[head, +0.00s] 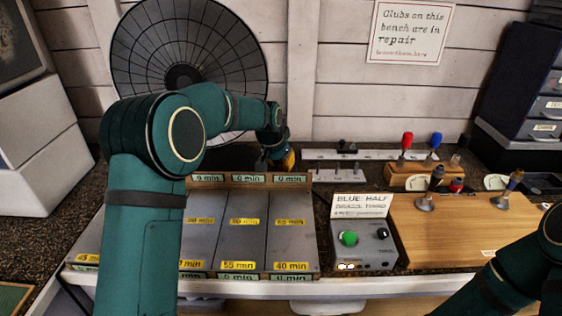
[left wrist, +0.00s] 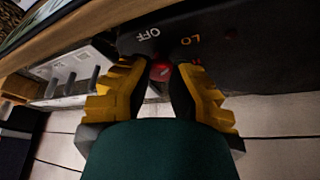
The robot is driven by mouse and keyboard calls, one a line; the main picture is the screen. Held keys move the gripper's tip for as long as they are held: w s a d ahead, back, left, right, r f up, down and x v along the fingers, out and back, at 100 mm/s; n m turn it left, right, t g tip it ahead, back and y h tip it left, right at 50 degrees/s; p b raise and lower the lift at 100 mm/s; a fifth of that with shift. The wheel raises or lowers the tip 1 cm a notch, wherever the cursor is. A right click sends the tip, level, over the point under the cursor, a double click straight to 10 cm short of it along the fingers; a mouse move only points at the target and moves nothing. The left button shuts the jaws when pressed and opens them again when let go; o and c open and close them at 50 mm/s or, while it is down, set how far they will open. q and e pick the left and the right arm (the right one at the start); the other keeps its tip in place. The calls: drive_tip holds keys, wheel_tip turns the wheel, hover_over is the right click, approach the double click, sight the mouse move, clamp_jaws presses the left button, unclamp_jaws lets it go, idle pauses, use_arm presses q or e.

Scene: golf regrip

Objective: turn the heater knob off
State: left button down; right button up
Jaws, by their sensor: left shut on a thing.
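The heater knob (left wrist: 160,71) shows as a small red part between the yellow fingers of my left gripper (left wrist: 157,80) in the left wrist view. The fingers are shut on it from both sides and hide much of it. In the head view the round heater dish (head: 225,55) stands against the back wall. My left gripper (head: 284,160) is low at its right, and the knob is hidden there.
A sectioned tray (head: 243,215) with minute labels lies in front of the heater. A grey box (head: 363,258) with a green and a black knob stands right of it. A drawer cabinet (head: 515,75) is behind.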

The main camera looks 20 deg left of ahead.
use_arm(q)
drive_tip(key=n+y+p, duration=0.1)
drive_tip(key=n, duration=0.2)
drive_tip(key=n+y+p, duration=0.1)
drive_tip(key=n, duration=0.2)
drive_tip(key=shift+d+f+p, duration=0.1)
drive_tip(key=shift+d+p, duration=0.1)
drive_tip(key=shift+p, duration=0.15)
drive_tip(key=n+y+p, duration=0.1)
drive_tip(key=n, duration=0.2)
drive_tip(key=shift+g, duration=0.3)
drive_tip(key=shift+f+n+y+p, duration=0.1)
drive_tip(key=shift+n+y+p, duration=0.4)
drive_tip(key=shift+n, duration=0.4)
drive_tip(key=c, duration=0.7)
unclamp_jaws()
drive_tip(key=shift+w+a, duration=0.1)
